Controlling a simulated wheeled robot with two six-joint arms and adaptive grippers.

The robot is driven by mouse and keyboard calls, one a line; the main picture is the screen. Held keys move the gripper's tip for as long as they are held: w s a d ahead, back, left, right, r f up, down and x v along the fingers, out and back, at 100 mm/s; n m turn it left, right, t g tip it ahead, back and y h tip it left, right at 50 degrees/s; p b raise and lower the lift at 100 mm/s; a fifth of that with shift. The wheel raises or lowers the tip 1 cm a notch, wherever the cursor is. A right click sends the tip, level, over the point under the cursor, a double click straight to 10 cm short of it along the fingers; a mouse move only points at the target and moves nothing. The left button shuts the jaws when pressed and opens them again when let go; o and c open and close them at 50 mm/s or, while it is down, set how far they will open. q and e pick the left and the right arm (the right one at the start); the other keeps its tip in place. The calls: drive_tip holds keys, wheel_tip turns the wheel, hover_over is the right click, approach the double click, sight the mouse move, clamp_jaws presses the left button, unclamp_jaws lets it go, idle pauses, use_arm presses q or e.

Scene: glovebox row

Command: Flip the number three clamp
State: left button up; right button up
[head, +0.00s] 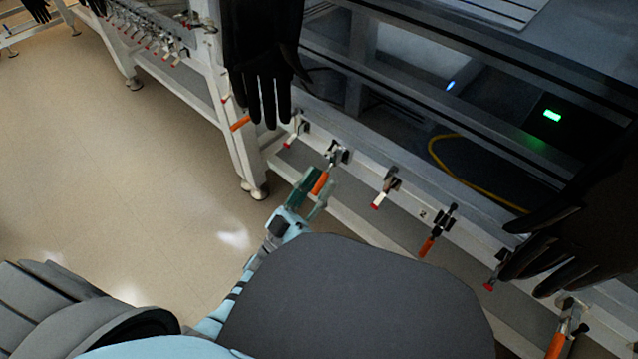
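A row of toggle clamps runs along the white rail below the glovebox. One clamp (338,153) has an orange handle (321,183) hanging down and toward me. My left gripper (320,181) is at this handle, with its green fingers apart on either side of it; I see no firm grip. To its right are a clamp with a red-tipped handle (381,197) and another with an orange handle (427,246). A small label (422,214) between them seems to read 2. I cannot read a number three. My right gripper is not in view.
Black gloves (262,85) hang above the rail at the left, and another (570,245) at the right covers part of it. More clamps (558,342) follow at the lower right. A frame leg (245,150) stands left of the gripper. The floor (130,180) at the left is clear.

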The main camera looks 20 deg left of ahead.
use_arm(q)
drive_tip(key=v, duration=1.2)
